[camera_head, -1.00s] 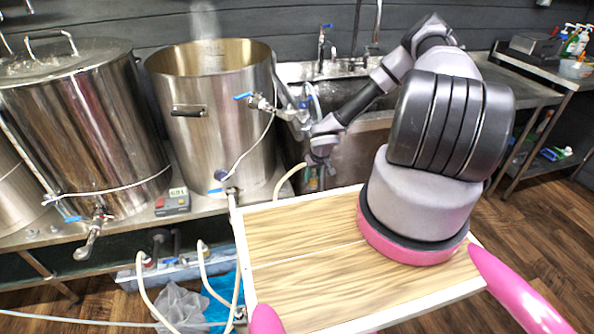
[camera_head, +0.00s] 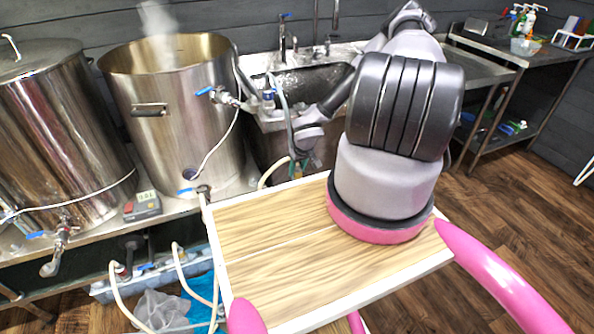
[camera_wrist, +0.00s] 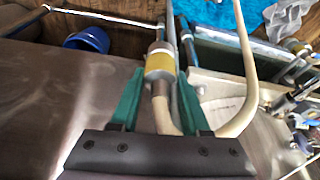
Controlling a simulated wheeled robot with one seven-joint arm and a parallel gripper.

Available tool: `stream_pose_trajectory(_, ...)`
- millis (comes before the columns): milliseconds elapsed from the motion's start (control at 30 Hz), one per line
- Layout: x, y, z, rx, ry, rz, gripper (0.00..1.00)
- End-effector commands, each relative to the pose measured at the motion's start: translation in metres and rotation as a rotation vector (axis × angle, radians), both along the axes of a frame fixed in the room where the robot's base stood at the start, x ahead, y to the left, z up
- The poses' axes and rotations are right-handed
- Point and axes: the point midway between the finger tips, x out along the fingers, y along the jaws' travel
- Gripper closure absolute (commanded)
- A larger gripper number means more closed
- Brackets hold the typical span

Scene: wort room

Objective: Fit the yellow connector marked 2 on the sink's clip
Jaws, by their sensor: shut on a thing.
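My gripper (camera_wrist: 158,100) has green fingers and is shut on a metal connector with a yellow band (camera_wrist: 160,62) in the wrist view. A cream hose (camera_wrist: 245,80) curves from beside the connector. No number can be read on it. In the head view my gripper (camera_head: 298,168) is small and low, in front of the steel sink (camera_head: 318,78), below its rim. The connector is too small to make out there. A blue-topped fitting with a hose (camera_head: 268,98) stands at the sink's front left edge. I cannot make out the clip itself.
A steel kettle (camera_head: 180,110) with a blue-handled valve stands left of the sink. A box with a display (camera_head: 142,206) lies on the bench. My wooden tray is in front. A blue bucket (camera_wrist: 88,38) shows in the wrist view. Open floor lies to the right.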

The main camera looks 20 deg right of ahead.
Motion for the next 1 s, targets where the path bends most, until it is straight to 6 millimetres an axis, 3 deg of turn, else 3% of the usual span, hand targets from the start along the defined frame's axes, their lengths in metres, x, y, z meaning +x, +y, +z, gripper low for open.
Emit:
stream_pose_trajectory(600, 0.001, 0.000, 0.038, -0.001, -0.001, 0.000, 1.00)
stream_pose_trajectory(1000, 0.000, 0.000, 0.041, 0.000, -0.001, 0.000, 1.00)
